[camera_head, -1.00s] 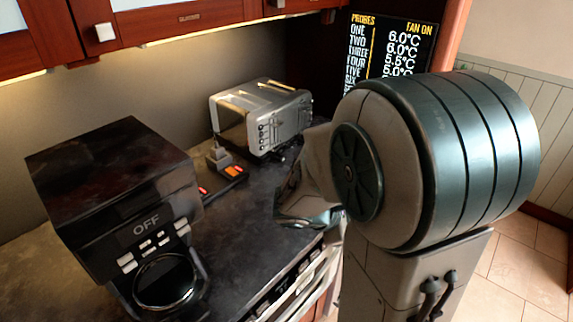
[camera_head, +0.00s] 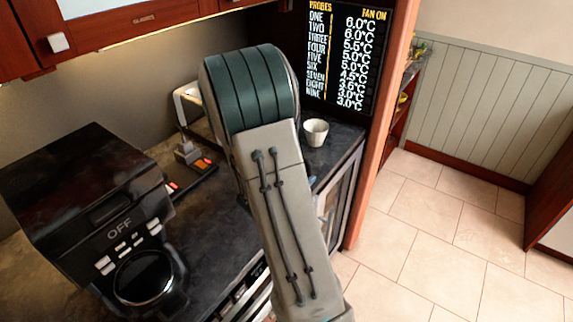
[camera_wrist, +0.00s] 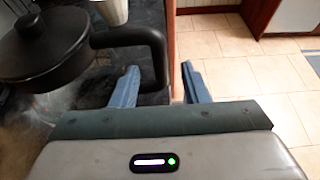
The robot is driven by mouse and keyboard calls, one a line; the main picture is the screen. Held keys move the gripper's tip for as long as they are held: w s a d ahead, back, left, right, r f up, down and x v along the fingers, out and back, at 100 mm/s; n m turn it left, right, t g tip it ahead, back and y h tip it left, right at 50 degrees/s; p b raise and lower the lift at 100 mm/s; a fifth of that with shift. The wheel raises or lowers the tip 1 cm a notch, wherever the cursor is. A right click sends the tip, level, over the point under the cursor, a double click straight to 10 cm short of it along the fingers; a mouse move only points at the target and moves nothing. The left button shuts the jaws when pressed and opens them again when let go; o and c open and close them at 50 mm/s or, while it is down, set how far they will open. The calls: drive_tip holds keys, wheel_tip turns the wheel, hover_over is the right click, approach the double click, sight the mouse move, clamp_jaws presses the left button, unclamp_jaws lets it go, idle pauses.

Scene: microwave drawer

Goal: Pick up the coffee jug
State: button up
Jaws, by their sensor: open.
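The coffee jug (camera_wrist: 40,48) is at the left of the wrist view, with a black lid and knob and a thick black handle (camera_wrist: 128,37) reaching right and curving down. Its body is mostly hidden under the lid. My gripper (camera_wrist: 160,72) is open, its two blue-grey fingers apart. The down-curved end of the handle appears between the fingertips in the picture; I cannot tell whether it is at their depth or touching. In the head view my arm hides the gripper, and I cannot make out this jug there.
A white cup (camera_head: 315,132) stands on the dark counter; it also shows in the wrist view (camera_wrist: 112,10). A black coffee machine (camera_head: 80,190) is at left. Cabinets hang above; tiled floor (camera_head: 450,230) is open at right.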

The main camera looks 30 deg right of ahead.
drive_tip(key=shift+p+x, duration=1.05)
drive_tip(key=shift+x, duration=2.1)
drive_tip(key=shift+w+a, duration=0.1)
clamp_jaws()
drive_tip(key=shift+r, duration=0.1)
